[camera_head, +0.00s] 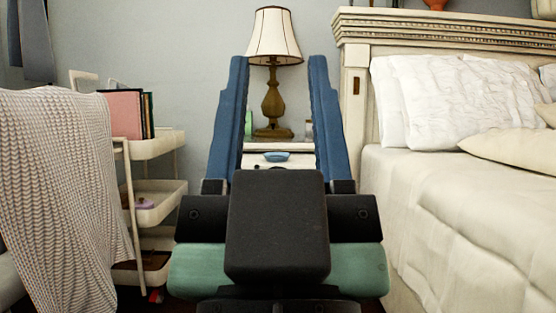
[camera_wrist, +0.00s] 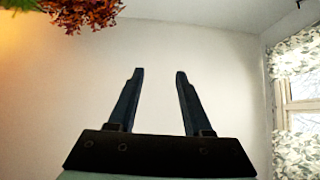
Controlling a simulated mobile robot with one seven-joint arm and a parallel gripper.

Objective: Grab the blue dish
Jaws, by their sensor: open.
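A small blue dish (camera_head: 276,156) sits on the white nightstand (camera_head: 262,147) beside the bed, near the base of a lamp. In the head view my gripper (camera_head: 279,62) is open, with two blue fingers raised and spread apart. The dish appears in the gap between the fingers, farther back and lower than the fingertips. Nothing is between the fingers. The wrist view shows my gripper (camera_wrist: 158,72) open and empty against a plain wall, and the dish is not in that view. My gripper's body hides the lower part of the nightstand.
A lamp (camera_head: 273,95) with a cream shade stands on the nightstand. The bed (camera_head: 450,200) is close on the right. A white tiered cart (camera_head: 160,200) with books and a chair draped with a knitted blanket (camera_head: 60,190) are on the left. The wrist view shows a curtained window (camera_wrist: 295,100).

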